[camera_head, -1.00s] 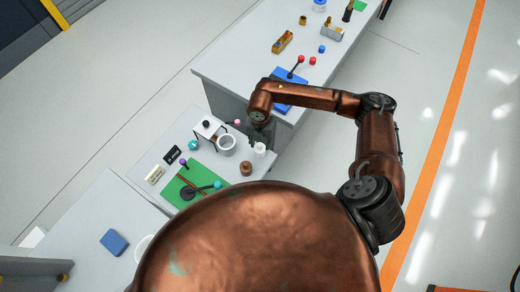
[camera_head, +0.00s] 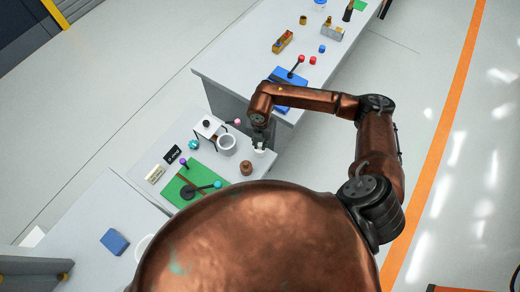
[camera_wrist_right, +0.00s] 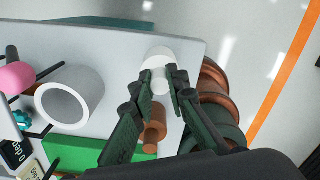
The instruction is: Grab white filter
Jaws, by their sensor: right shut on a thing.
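The white filter (camera_wrist_right: 159,58) is a small pale cylinder with a wider round part, near the table's edge in the right wrist view. My right gripper (camera_wrist_right: 160,80) has its two dark fingers on either side of its narrower part and is shut on it. In the head view the filter (camera_head: 259,149) shows just below my right gripper (camera_head: 259,140), partly hidden by the fingers. It appears to be still at the table's surface. My left gripper is not in view.
A white cup (camera_head: 227,145) stands just left of the filter, and a brown knobbed piece (camera_head: 246,168) sits close in front. A green board (camera_head: 190,190) lies further left. A blue board (camera_head: 290,76) with a lever is on the farther table.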

